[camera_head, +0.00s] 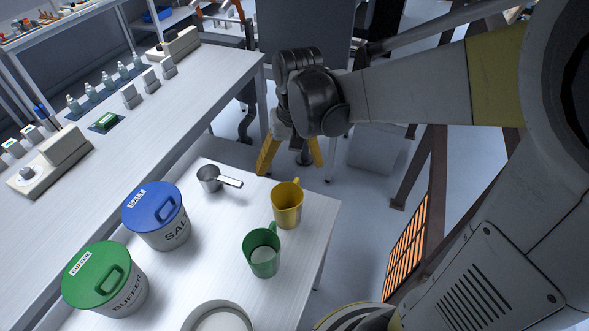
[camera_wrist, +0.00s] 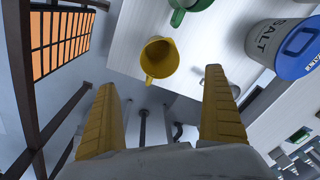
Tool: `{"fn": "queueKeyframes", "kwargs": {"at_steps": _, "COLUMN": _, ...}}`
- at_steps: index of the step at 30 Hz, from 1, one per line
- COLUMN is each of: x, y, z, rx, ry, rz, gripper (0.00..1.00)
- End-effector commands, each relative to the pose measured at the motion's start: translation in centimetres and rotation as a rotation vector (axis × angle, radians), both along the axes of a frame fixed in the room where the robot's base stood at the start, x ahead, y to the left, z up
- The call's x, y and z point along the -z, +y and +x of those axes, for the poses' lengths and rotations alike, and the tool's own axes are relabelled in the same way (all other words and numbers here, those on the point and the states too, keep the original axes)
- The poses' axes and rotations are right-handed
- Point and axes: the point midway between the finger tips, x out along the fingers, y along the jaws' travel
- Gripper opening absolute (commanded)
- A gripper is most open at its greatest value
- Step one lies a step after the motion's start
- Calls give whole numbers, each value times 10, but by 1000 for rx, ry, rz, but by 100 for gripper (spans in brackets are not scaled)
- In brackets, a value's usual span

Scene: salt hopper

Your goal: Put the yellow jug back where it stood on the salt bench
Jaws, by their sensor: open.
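The yellow jug (camera_head: 287,206) stands upright on the white bench (camera_head: 312,240), near its right end and beside the green jug (camera_head: 262,254). In the wrist view the yellow jug (camera_wrist: 160,58) lies ahead of my fingers, close to the bench edge, with its handle toward my gripper. My gripper (camera_head: 291,158) is open and empty, beyond the far edge of the bench in the head view. Its two yellow fingers (camera_wrist: 163,110) are spread wide, with clear space between them and the jug. Whether the jug holds anything cannot be told.
A blue-lidded salt tub (camera_head: 157,215), a green-lidded buffer tub (camera_head: 105,279) and a metal scoop (camera_head: 212,180) stand on the same bench. A white round dish (camera_head: 217,318) is at the front. A long bench (camera_head: 150,120) with bottles runs along the left. An orange grid panel (camera_head: 406,250) stands right.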

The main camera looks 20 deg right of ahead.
Motion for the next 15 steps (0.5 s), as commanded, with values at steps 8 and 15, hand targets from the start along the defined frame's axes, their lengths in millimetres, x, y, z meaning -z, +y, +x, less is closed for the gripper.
{"fn": "queueKeyframes", "kwargs": {"at_steps": 8, "x": -50, "y": 3, "z": -56, "rx": -78, "ry": -282, "rz": -46, "gripper": 100}}
{"fn": "queueKeyframes", "kwargs": {"at_steps": 15, "x": -64, "y": 4, "z": -89, "rx": -135, "ry": -483, "rz": -87, "gripper": 100}}
